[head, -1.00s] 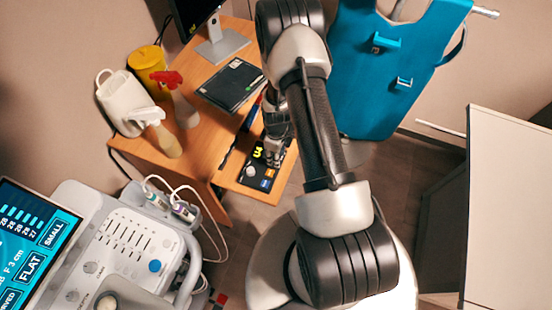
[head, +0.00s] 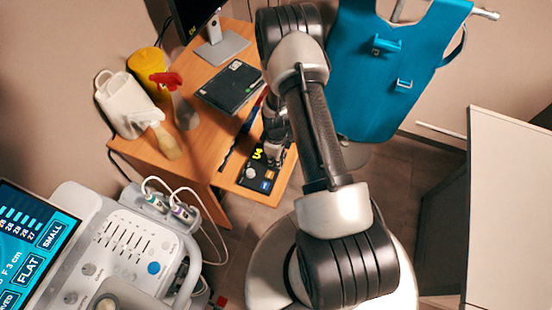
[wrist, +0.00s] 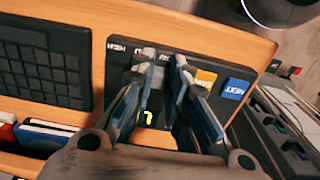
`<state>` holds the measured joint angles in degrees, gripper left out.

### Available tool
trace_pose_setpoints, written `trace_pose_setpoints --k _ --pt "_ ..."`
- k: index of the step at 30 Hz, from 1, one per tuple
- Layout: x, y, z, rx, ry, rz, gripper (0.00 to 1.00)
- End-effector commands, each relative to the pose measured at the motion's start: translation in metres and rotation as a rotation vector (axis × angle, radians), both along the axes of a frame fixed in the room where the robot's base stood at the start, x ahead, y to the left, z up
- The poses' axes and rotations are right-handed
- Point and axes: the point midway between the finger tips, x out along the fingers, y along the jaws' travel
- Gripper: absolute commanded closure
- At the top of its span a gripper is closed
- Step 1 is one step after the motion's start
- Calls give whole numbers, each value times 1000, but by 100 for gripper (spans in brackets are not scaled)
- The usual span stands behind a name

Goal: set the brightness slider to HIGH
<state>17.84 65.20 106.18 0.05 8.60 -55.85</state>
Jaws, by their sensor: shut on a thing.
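The black control panel (head: 259,184) lies at the front edge of the wooden desk in the head view, with a pale round knob, a lit yellow digit and coloured buttons. In the wrist view the panel (wrist: 120,75) has a label reading like HIGH at its upper left, plus a yellow button (wrist: 205,78) and a blue NEXT button (wrist: 236,89). My gripper (wrist: 165,64) is down over the panel, fingertips close together, shut on what seems to be the slider's handle (wrist: 165,58). The fingers hide most of the handle and its track, so its exact setting is unclear.
A keypad (wrist: 42,62) lies left of the panel in the wrist view. An ultrasound console (head: 120,235) stands at the lower left.

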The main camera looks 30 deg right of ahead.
Motion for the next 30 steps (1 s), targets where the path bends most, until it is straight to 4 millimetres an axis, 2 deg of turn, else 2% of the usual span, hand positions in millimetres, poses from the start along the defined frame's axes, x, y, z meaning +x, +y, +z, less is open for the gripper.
trace_pose_setpoints --k 15,24,30 --pt "1 -1 0 -1 -1 0 100" --pt "31 -39 -3 -1 -3 -3 100" --pt "35 -45 0 -1 -1 -1 100"
